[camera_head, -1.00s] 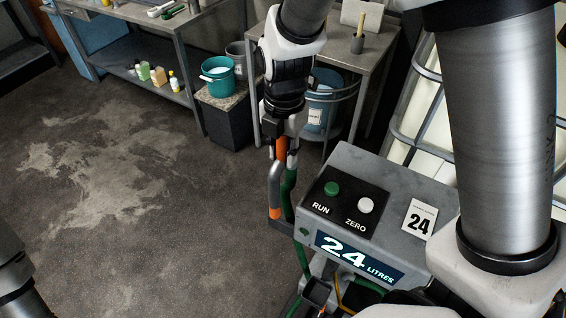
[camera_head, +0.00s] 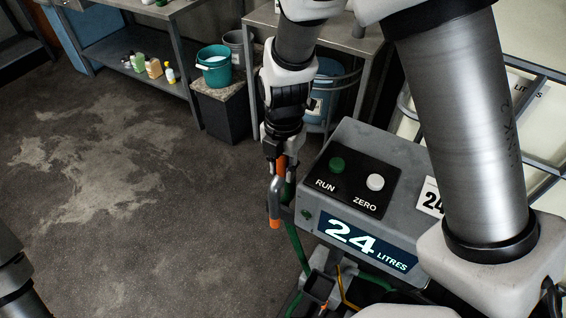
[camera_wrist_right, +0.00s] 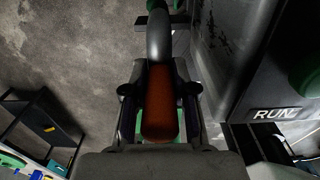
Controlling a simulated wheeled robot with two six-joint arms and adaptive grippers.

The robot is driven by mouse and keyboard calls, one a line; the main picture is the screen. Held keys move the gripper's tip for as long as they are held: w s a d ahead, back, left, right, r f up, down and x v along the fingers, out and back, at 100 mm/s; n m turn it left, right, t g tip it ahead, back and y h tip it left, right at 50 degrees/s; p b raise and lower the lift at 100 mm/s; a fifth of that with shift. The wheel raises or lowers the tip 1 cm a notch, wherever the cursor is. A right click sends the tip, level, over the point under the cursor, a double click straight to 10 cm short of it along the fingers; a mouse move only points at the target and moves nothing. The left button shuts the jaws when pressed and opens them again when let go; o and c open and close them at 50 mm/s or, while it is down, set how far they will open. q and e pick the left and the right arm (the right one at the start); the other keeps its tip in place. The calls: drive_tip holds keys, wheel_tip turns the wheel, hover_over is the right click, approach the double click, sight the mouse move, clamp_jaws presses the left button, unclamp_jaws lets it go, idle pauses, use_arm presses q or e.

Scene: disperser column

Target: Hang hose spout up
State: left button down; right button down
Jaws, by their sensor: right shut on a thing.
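The hose spout has an orange grip and a bent grey pipe (camera_head: 274,197) with an orange tip. My right gripper (camera_head: 281,158) is shut on the orange grip, just left of the meter box. The pipe hangs below the fingers with its tip downward. In the right wrist view the orange grip (camera_wrist_right: 160,103) lies between the fingers, and the grey pipe (camera_wrist_right: 159,40) runs away from them. A green hose (camera_head: 294,240) runs down behind the spout. A dark bar (camera_wrist_right: 178,20) shows near the pipe's far end; I cannot tell whether they touch. My left gripper is out of view.
The grey meter box (camera_head: 395,160) stands close on the right, with RUN and ZERO buttons and a display (camera_head: 365,243) reading 24 litres. Behind are a side table (camera_head: 345,38), a teal bucket (camera_head: 217,68) and a bench. The floor at left is clear.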

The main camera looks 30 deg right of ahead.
wheel_tip(320, 180, down, 11)
drive_tip(key=b, duration=0.8)
drive_tip(key=shift+f+b, duration=0.3)
drive_tip(key=shift+b, duration=0.15)
drive_tip(key=c, duration=0.8)
unclamp_jaws()
drive_tip(key=shift+s, duration=0.1)
drive_tip(key=shift+c, duration=0.2)
drive_tip(key=shift+r, duration=0.1)
wheel_tip(320, 180, up, 12)
drive_tip(key=shift+f, duration=0.1)
